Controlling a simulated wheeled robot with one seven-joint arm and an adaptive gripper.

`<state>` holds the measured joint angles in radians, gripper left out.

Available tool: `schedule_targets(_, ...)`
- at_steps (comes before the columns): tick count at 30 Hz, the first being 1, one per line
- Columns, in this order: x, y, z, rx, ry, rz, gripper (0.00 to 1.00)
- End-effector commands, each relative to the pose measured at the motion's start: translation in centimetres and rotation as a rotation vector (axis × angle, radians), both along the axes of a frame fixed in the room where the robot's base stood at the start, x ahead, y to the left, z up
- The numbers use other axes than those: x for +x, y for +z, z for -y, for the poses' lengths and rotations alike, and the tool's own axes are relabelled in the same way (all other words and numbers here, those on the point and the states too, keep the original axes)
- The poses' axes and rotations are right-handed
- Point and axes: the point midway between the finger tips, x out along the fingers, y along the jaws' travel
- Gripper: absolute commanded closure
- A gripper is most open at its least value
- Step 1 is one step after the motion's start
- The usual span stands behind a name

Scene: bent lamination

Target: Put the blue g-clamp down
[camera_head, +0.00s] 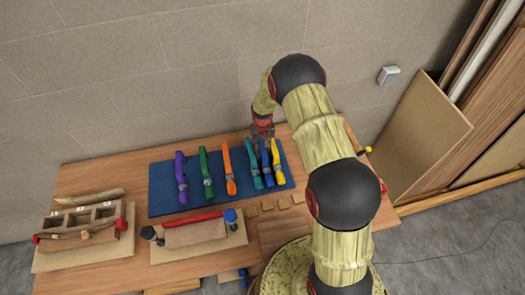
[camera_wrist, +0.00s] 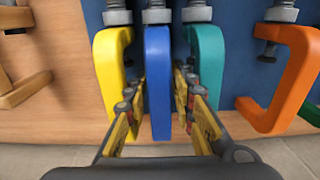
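The blue g-clamp (camera_head: 265,162) lies on the blue mat (camera_head: 160,198) on the workbench, between the teal g-clamp (camera_head: 253,165) and the yellow g-clamp (camera_head: 277,164). In the wrist view, the blue g-clamp (camera_wrist: 158,75) is in the middle, with its screw end at the top. My gripper (camera_wrist: 157,95) is open, with one finger on each side of the blue bar and a narrow gap on both sides. In the head view, my gripper (camera_head: 262,132) is at the wall-side edge of the mat and is partly hidden by my arm.
The teal (camera_wrist: 206,70) and yellow (camera_wrist: 108,75) g-clamps stand close outside my fingers. Orange (camera_head: 228,168), green (camera_head: 205,172) and purple (camera_head: 181,178) g-clamps lie further left.

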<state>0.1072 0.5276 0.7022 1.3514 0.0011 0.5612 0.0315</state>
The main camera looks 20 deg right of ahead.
Motion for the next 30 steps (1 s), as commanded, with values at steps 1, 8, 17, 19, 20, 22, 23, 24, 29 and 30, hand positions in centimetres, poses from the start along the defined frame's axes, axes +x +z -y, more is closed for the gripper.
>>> schedule_targets(1,0.0,0.0,0.0,0.0,0.0,0.0,0.75)
schedule_targets(8,0.1,2.1,0.0,0.0,0.0,0.003,0.75)
schedule_targets(17,0.1,8.2,0.0,0.001,0.0,0.002,0.75)
schedule_targets(19,0.1,9.5,0.0,0.001,0.0,0.003,0.75)
schedule_targets(20,0.1,9.9,0.0,0.001,0.0,0.002,0.75)
schedule_targets(22,0.1,10.8,0.0,0.001,0.001,0.002,0.75)
schedule_targets(23,0.1,11.1,0.0,0.001,0.001,0.001,0.75)
schedule_targets(24,0.0,11.5,0.0,0.001,0.001,0.0,0.75)
schedule_targets(29,0.0,13.3,-0.1,0.0,0.003,0.01,0.75)
schedule_targets(30,-0.1,14.3,-0.2,-0.001,0.005,0.018,0.75)
